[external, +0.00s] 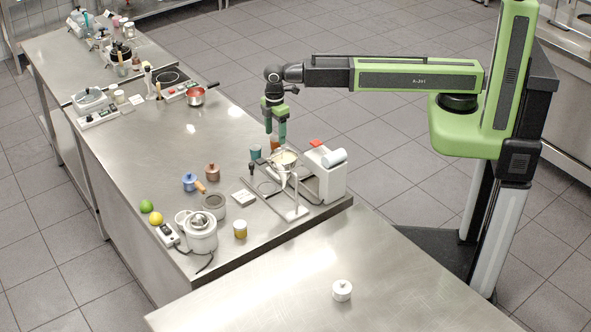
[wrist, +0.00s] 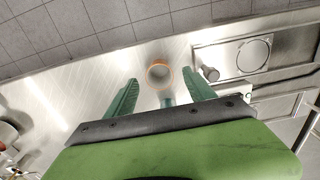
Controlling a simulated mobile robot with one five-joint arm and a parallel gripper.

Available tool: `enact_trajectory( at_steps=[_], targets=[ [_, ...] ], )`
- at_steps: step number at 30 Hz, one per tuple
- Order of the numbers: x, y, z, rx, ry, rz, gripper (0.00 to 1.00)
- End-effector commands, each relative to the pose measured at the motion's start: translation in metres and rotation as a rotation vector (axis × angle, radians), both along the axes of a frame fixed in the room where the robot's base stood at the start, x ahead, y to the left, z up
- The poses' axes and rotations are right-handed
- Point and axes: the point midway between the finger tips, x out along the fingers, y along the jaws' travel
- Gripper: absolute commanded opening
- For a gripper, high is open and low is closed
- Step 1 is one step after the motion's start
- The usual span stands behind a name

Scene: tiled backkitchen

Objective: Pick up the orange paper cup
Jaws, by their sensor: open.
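The orange paper cup (wrist: 159,73) stands upright on the steel counter in the wrist view, seen from above with its orange rim and pale inside. It lies ahead of and between the fingertips of my gripper (wrist: 160,82), which is open and empty. In the external view a small part of the orange cup (external: 275,144) shows just below my gripper (external: 275,135), whose fingers point down. The fingers partly cover it there. I see no contact between the fingers and the cup.
A teal cup (external: 256,152) stands close left of the orange cup. A metal frame with a funnel (external: 284,160) and a white machine (external: 325,175) stand close in front and to the right. Open counter (external: 220,130) lies to the left.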

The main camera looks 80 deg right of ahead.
Motion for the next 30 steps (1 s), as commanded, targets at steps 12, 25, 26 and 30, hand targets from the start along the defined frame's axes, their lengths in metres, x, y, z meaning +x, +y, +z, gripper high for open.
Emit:
enact_trajectory(
  at_steps=[12, 25, 26, 30],
  targets=[
    [0.000, -0.001, -0.035, 0.000, 0.000, 0.000, 0.63],
    [0.000, -0.001, -0.035, 0.000, 0.000, 0.000, 0.08],
    [0.000, -0.001, -0.035, 0.000, 0.000, 0.000, 0.04],
    [0.000, -0.001, -0.035, 0.000, 0.000, 0.000, 0.00]
  ],
)
